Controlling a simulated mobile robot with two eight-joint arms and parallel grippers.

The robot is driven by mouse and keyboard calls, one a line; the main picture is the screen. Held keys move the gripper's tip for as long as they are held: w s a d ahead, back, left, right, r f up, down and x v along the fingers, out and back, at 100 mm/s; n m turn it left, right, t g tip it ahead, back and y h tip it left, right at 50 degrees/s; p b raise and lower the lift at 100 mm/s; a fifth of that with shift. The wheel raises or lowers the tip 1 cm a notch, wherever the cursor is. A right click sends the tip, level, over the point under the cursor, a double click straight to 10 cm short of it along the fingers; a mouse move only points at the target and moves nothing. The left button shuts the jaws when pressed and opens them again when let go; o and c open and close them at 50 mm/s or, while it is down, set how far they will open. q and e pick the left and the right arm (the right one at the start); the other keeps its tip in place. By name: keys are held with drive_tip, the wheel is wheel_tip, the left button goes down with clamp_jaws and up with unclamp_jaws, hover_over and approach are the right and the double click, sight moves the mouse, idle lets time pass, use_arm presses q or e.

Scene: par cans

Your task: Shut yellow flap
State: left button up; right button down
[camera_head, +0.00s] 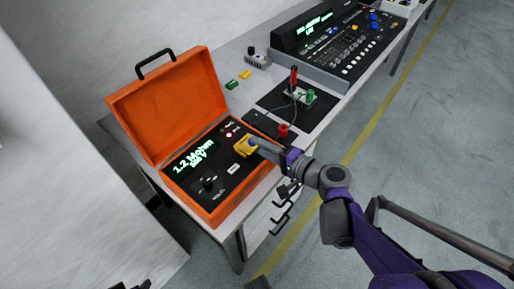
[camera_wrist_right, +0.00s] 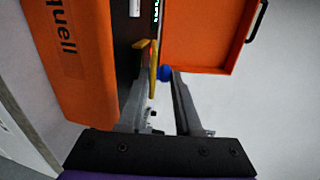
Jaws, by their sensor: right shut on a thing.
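An orange case (camera_head: 160,110) stands open on the workbench, its lid raised at the back. Its dark panel has a lit green display reading about 1.2 Mohm. The yellow flap (camera_head: 242,147) stands up from the right part of this panel. My right gripper (camera_head: 257,146) reaches in from the right and is shut on the flap, partly hiding it. In the right wrist view the flap (camera_wrist_right: 152,70) shows edge-on between the two fingers, with a blue knob (camera_wrist_right: 165,73) just behind. A dark shape at the bottom left edge may be my left gripper (camera_head: 130,286); its jaws cannot be made out.
Right of the case are a dark board with red and green terminals (camera_head: 299,95) and a large black console (camera_head: 345,40). Small green and yellow blocks (camera_head: 238,79) lie behind the case. Drawer handles (camera_head: 283,212) stick out of the bench front. The floor at right is clear.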

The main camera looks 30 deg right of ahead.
drive_tip(key=shift+s+f+t+b, duration=0.15)
drive_tip(key=shift+f+t+b, duration=0.55)
drive_tip(key=shift+b, duration=0.45)
use_arm(q)
drive_tip(key=shift+f+b, duration=0.5)
drive_tip(key=shift+f, duration=1.8)
use_arm(e)
drive_tip(key=shift+t+y, duration=0.4)
drive_tip(key=c, duration=0.8)
unclamp_jaws()
drive_tip(key=shift+o, duration=0.2)
drive_tip(key=shift+f, duration=0.1)
